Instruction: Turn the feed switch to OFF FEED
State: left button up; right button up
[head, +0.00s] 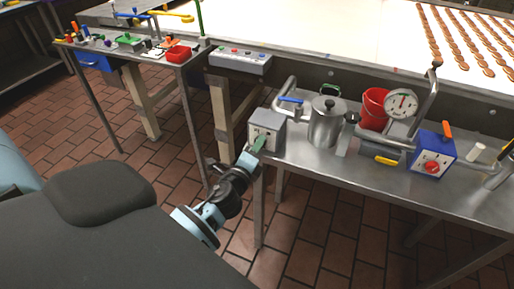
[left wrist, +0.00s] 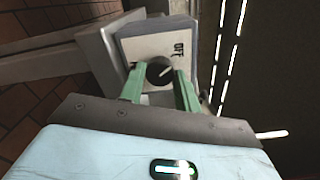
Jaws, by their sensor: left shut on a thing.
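The feed switch is a grey box (head: 268,128) at the left end of the metal table. In the left wrist view its pale face (left wrist: 157,43) carries a dark round knob (left wrist: 159,72) with a light pointer line, and the letters OFF show beside it. My left gripper (head: 257,146) reaches the front of the box. In the left wrist view its green fingers (left wrist: 160,85) stand on both sides of the knob and are shut on it. The rest of the label is hard to read. My right gripper is not in view.
A steel pot (head: 327,122), a red bucket (head: 374,108), a dial gauge (head: 401,103) and a blue box with a red knob (head: 432,155) stand on the same metal table (head: 310,158). A grey button panel (head: 240,61) is behind. Tiled floor lies in front.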

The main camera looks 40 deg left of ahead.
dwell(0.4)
pick_arm(q)
jog(key=o, duration=1)
jog(key=v, duration=0.7)
jog(key=shift+s+b, duration=0.4)
jog(key=shift+d, duration=0.1)
